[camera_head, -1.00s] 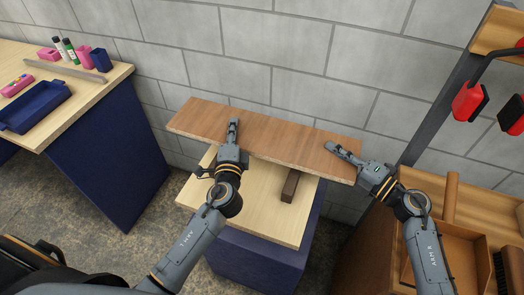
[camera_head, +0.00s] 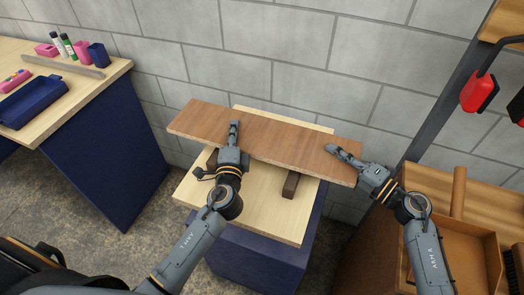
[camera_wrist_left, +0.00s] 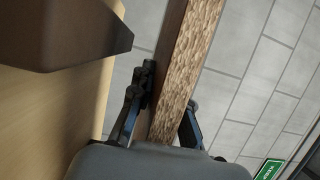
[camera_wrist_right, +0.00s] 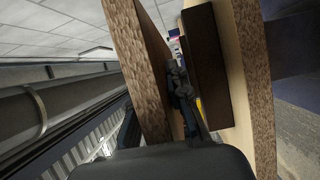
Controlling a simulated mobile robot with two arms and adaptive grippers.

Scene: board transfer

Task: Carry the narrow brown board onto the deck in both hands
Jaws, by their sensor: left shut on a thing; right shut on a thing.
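The narrow brown board (camera_head: 275,137) is held in both hands above the pale wooden deck (camera_head: 258,212), roughly level, its ends past the deck's sides. My left gripper (camera_head: 234,130) is shut on its near edge left of the middle. My right gripper (camera_head: 335,153) is shut on it near the right end. Both wrist views show the board between the fingers, in the left (camera_wrist_left: 183,75) and the right (camera_wrist_right: 143,75). A dark brown block (camera_head: 291,184) lies on the deck under the board. The right wrist view shows a gap between board and block (camera_wrist_right: 207,70).
Another dark block (camera_head: 212,161) shows partly at the deck's left. A block-work wall (camera_head: 300,50) stands close behind. A table with a blue tray (camera_head: 34,103) is at left. A wooden box (camera_head: 455,250) and red-handled tools (camera_head: 480,90) are at right.

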